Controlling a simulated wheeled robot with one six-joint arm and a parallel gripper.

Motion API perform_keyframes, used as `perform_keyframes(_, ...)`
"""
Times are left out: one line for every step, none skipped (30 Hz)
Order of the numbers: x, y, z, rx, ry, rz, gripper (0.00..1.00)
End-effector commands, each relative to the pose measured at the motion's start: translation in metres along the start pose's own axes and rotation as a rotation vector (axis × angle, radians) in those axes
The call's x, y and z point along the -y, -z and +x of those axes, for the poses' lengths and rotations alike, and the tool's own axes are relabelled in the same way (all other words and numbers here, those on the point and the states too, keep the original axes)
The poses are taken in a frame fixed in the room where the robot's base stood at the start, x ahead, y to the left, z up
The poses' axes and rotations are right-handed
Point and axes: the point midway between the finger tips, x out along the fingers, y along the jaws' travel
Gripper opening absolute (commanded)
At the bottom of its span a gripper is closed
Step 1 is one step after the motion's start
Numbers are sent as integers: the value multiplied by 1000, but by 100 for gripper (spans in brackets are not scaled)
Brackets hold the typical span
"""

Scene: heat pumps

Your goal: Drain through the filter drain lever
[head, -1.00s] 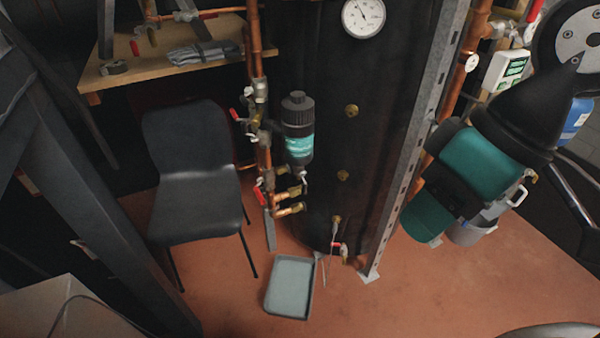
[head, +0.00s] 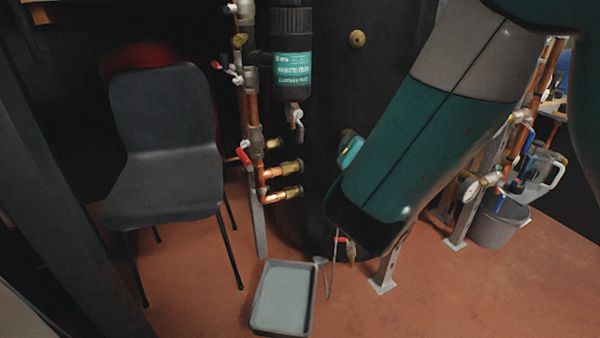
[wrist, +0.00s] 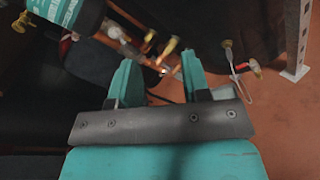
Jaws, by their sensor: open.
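The filter (head: 291,65) is an upright black canister with a teal label, fixed to the pipework in front of a dark tank. Its drain lever (head: 297,120) is a small pale handle hanging on the valve under the canister. In the wrist view the filter (wrist: 68,10) shows at the top left, cut by the edge; I cannot clearly make out its lever there. My gripper (wrist: 158,74) is open, with nothing between its teal fingers. In the head view a teal fingertip (head: 350,152) shows right of and below the lever, apart from it; my arm hides the rest.
A grey tray (head: 284,298) lies on the floor below the filter. A dark chair (head: 168,145) stands left; a grey bucket (head: 499,222) stands right.

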Motion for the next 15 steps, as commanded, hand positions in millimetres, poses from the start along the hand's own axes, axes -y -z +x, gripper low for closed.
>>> perform_keyframes(4, 34, 4, 10, -70, -125, 43)
perform_keyframes(0, 42, 5, 21, -108, -194, 43)
perform_keyframes(-6, 52, 4, 32, -154, -275, 43)
perform_keyframes(-9, 58, 4, 40, -184, -327, 43)
perform_keyframes(-13, 63, 3, 47, -210, -372, 43)
perform_keyframes(-17, 69, 2, 56, -238, -421, 43)
perform_keyframes(-19, 72, 2, 60, -254, -448, 43)
perform_keyframes(-21, 74, 1, 64, -267, -471, 43)
perform_keyframes(-24, 75, 1, 68, -278, -490, 43)
perform_keyframes(-25, 75, 2, 70, -282, -499, 43)
perform_keyframes(-26, 75, 4, 71, -284, -504, 43)
perform_keyframes(-28, 74, 7, 72, -285, -506, 43)
perform_keyframes(-30, 72, 10, 73, -284, -506, 43)
perform_keyframes(-31, 72, 14, 72, -282, -504, 43)
perform_keyframes(-33, 71, 20, 73, -282, -501, 43)
